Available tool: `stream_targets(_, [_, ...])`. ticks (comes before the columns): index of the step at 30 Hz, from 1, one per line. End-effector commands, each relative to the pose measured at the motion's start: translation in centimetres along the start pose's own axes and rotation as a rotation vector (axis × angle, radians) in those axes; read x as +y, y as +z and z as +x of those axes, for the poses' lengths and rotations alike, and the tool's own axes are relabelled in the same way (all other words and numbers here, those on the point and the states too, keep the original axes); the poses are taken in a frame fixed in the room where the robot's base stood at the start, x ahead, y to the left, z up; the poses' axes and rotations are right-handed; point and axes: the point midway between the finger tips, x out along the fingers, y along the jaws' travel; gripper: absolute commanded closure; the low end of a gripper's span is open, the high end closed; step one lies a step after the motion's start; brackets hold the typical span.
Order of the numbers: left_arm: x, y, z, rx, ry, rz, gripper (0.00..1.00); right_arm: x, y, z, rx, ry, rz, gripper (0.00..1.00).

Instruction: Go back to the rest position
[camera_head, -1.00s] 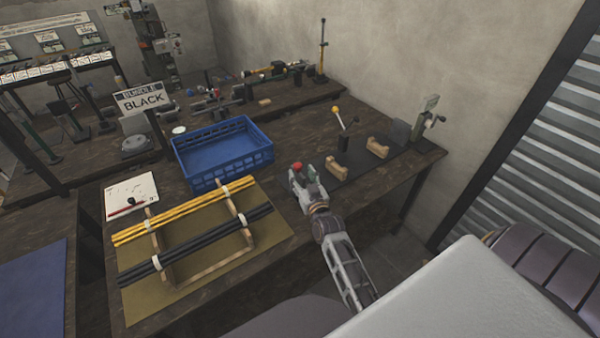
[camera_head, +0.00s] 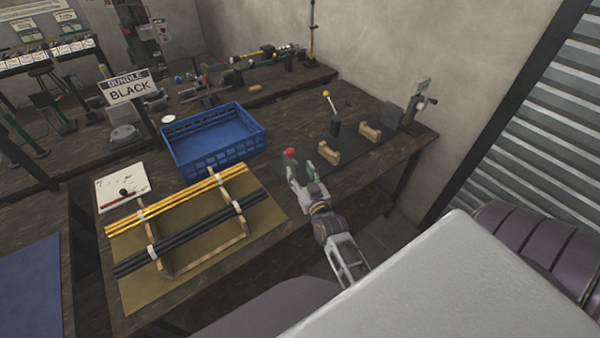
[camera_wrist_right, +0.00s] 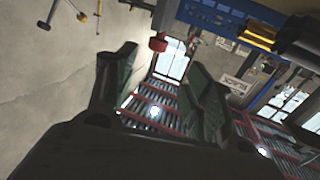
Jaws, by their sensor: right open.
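My right gripper (camera_head: 302,172) is open and empty in the head view. It is over the right front part of the workbench, near the edge of the black mat (camera_head: 352,165). A red knob (camera_head: 290,152) shows right beside its left finger; I cannot tell whether they touch. In the right wrist view the two dark fingers (camera_wrist_right: 160,85) stand wide apart with nothing between them. A red knob-like piece (camera_wrist_right: 158,43) shows beyond them. My left gripper is not in view.
A rack with yellow rods (camera_head: 175,198) and black rods (camera_head: 190,232) lies on the bench. Behind it are a blue crate (camera_head: 213,158) and a "BUNDLE BLACK" sign (camera_head: 128,88).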

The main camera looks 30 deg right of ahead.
Motion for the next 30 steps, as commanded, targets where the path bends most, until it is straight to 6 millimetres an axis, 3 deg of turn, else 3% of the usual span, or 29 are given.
stream_targets(17, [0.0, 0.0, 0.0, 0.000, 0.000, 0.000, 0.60, -0.2, 0.1, 0.0, -0.014, -0.007, -0.002, 0.47])
stream_targets(30, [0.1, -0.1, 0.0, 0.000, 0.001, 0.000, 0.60, -3.0, 2.0, -1.4, -0.234, -0.114, -0.027, 0.47])
